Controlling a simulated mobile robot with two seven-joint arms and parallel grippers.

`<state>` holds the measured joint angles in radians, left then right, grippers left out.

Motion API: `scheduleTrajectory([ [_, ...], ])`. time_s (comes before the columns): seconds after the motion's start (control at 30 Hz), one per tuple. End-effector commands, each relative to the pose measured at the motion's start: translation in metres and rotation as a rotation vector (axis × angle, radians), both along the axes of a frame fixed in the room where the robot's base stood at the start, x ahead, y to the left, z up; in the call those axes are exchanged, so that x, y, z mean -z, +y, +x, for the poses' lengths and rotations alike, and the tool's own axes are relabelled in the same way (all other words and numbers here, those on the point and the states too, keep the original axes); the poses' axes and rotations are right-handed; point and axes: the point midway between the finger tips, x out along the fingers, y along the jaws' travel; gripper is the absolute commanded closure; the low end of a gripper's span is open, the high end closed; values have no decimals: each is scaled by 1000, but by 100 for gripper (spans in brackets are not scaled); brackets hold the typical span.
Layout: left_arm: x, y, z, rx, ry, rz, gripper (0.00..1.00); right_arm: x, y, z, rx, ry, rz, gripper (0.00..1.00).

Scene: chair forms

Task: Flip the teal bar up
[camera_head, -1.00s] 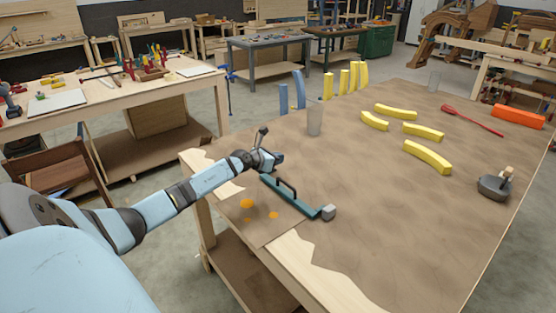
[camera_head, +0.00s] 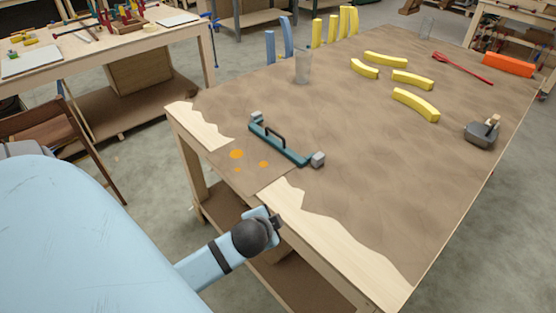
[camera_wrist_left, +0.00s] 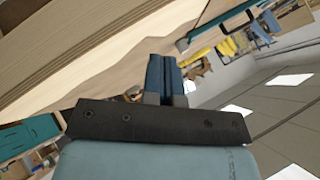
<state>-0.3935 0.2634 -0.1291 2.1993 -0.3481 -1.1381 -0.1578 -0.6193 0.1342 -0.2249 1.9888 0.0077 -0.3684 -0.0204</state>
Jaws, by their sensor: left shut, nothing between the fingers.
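The teal bar (camera_head: 290,152) lies low along the near-left part of the brown table surface. A dark handle (camera_head: 273,133) arches above it, and a grey block (camera_head: 318,160) sits at each end. The bar also shows in the left wrist view (camera_wrist_left: 210,25), cut by the top edge. My left gripper (camera_head: 277,222) is off the table's near edge, apart from the bar and on the near side of it. Its blue fingers (camera_wrist_left: 166,75) are together and empty in the left wrist view. My right gripper is in neither view.
Orange spots (camera_head: 236,154) lie before the bar. A clear cup (camera_head: 302,66) and upright yellow pieces (camera_head: 332,28) stand at the back. Curved yellow pieces (camera_head: 416,104) and a grey tool (camera_head: 482,132) lie to the right. The table's middle is clear.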

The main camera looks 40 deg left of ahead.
Motion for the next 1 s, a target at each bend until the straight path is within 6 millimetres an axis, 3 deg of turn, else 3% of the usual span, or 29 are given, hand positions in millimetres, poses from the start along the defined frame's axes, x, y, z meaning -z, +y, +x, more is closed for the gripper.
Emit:
scheduleTrajectory([
  [0.1,4,-29,-40,-62,92,-183,100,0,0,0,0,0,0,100],
  [0.3,16,-80,-89,-105,191,-461,100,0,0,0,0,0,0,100],
  [0.5,42,-107,-87,-65,118,-584,100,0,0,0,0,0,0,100],
  [1.0,104,-143,-77,81,-176,-705,100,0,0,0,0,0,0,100],
])
